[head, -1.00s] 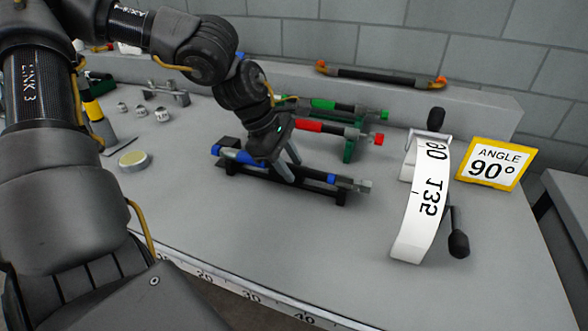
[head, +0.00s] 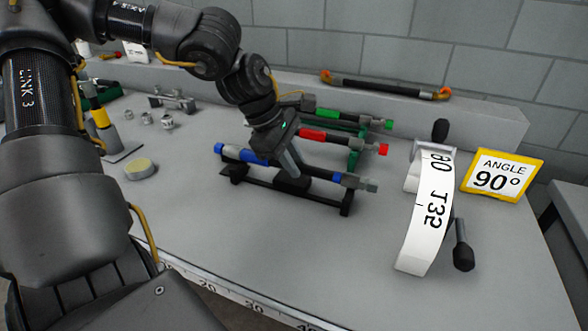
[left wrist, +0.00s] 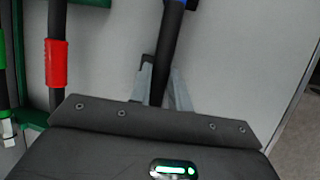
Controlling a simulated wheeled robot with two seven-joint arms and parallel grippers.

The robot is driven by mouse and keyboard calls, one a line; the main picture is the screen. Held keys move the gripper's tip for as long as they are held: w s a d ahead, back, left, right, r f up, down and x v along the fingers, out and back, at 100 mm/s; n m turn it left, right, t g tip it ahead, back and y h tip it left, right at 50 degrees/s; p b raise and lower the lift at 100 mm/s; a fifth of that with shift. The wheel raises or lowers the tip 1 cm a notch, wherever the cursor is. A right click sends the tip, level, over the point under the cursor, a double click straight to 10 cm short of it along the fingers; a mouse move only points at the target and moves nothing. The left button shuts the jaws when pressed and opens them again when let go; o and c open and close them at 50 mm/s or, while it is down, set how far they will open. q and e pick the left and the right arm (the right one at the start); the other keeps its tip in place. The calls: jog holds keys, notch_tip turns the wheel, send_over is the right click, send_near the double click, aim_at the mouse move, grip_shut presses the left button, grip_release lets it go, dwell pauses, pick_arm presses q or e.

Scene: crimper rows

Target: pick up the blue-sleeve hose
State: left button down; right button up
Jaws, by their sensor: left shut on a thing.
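The blue-sleeve hose (head: 240,154) is a dark hose with a blue sleeve near its left end, a blue band near its right end and grey end fittings. My left gripper (head: 292,172) is shut on its middle, which the fingers partly hide. The hose appears slightly above its black rack (head: 262,186) and roughly parallel to it. In the left wrist view the dark hose (left wrist: 172,45) runs between the two grey fingers (left wrist: 162,88), with a bit of blue at the top edge. My right gripper is not in view.
Behind lie a red-sleeve hose (head: 315,135) and a green-sleeve hose (head: 330,113) on green racks. A white curved scale (head: 428,225) with black handles and an "ANGLE 90°" sign (head: 502,175) stand at right. A round tin (head: 139,168) is at left.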

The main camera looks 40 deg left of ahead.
pick_arm(q)
notch_tip(320, 180, up, 15)
jog(key=p, duration=0.2)
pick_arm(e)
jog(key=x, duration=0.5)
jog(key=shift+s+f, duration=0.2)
